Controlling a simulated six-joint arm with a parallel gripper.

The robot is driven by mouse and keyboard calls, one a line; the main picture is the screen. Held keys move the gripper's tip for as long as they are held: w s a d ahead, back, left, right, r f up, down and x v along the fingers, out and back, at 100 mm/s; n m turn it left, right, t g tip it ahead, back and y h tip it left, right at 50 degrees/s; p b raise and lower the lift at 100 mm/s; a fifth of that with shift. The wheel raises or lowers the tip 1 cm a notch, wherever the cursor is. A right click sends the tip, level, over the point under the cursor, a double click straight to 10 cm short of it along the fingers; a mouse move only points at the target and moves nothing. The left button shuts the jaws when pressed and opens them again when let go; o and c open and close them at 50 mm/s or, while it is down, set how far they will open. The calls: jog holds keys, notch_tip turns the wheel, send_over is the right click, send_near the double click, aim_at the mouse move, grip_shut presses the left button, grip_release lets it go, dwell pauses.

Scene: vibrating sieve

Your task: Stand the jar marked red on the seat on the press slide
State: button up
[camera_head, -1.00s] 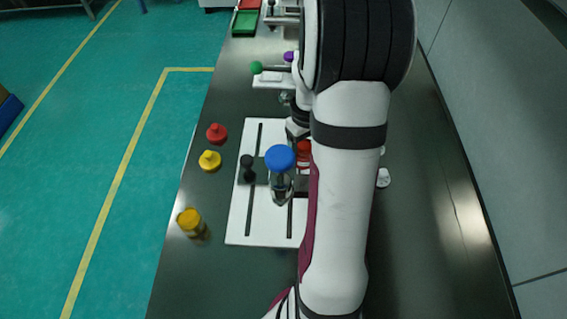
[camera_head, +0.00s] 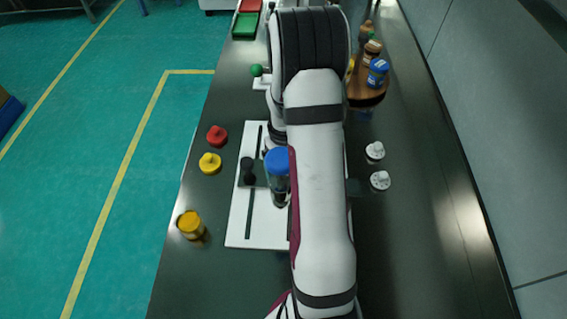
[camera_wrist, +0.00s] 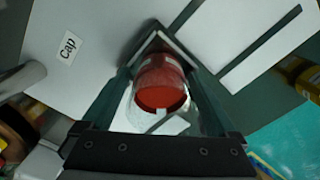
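In the wrist view, the red-marked jar (camera_wrist: 162,82) is between the two dark fingers of my gripper (camera_wrist: 160,75), which look shut on it. The jar is over the white press plate (camera_wrist: 95,22); I cannot tell whether its base touches the slide's seat. In the head view my arm hides the gripper and this jar. The press plate (camera_head: 236,228) shows there with dark slots and a black knob (camera_head: 248,170) at its left.
Two white pieces (camera_head: 375,150) lie right.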

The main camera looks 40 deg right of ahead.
notch_tip(320, 180, up, 12)
jog(key=shift+r, duration=0.2)
dwell(0.4)
jog(key=shift+o, duration=0.3)
notch_tip(320, 180, up, 7)
jog(key=m, duration=0.6)
notch_tip(320, 180, down, 9)
jog(key=m, duration=0.1)
jog(key=shift+f, duration=0.2)
